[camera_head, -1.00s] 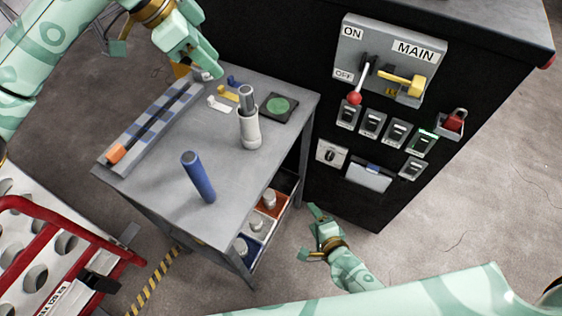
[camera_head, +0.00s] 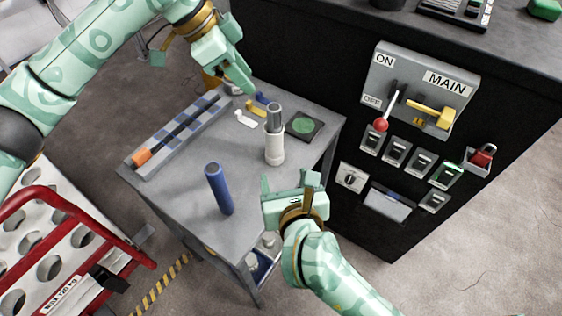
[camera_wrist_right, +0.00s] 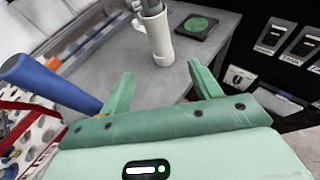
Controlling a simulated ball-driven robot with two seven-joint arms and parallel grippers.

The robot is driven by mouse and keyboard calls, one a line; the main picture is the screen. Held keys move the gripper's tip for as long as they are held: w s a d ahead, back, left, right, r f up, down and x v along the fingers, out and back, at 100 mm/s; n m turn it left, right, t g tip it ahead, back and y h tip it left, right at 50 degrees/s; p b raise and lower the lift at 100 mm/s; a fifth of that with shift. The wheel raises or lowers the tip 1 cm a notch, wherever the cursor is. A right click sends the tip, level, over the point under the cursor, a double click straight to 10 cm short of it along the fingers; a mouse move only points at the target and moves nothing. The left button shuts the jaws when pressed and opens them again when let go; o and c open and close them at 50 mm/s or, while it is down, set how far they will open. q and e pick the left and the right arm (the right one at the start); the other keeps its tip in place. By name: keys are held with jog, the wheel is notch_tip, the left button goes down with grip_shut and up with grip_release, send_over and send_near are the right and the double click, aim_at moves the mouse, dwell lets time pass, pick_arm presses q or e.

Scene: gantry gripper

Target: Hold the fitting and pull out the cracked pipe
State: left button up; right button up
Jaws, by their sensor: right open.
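A white fitting (camera_head: 274,150) stands upright on the grey table (camera_head: 185,190), with a dark grey pipe (camera_head: 275,112) upright in its top. Whether the pipe is cracked is too small to tell. In the right wrist view the fitting (camera_wrist_right: 160,38) is beyond the fingertips, apart from them. A blue pipe (camera_head: 218,188) stands upright nearer the table's front. My right gripper (camera_head: 286,182) is open and empty at the table's right edge, short of the fitting; its spread fingers (camera_wrist_right: 159,80) show in the wrist view. My left gripper (camera_head: 246,84) is above the table's back, behind the fitting; its finger gap is unclear.
Small yellow and white pieces (camera_head: 246,119) and a dark pad with a green disc (camera_head: 304,126) lie near the fitting. A long grey-blue rack (camera_head: 185,130) lies at left. A black cabinet with a MAIN switch panel (camera_head: 420,85) stands right. A red-railed cart (camera_head: 60,230) is front left.

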aim_at(276, 150)
jog(key=x, duration=1.5)
jog(key=shift+w, duration=0.15)
jog(key=c, duration=1.1)
pick_arm(q)
jog(key=o, duration=0.4)
jog(key=shift+c, duration=0.2)
pick_arm(e)
jog(key=shift+o, duration=0.2)
pick_arm(q)
jog(key=shift+w+d+f+m+g+y, duration=0.3)
jog(key=shift+w+d+m+g+y, duration=0.1)
jog(key=shift+d+m, duration=0.25)
jog(key=shift+m, duration=0.45)
jog(key=x, duration=1.2)
jog(key=shift+a+f, duration=0.1)
jog(key=shift+f, duration=0.2)
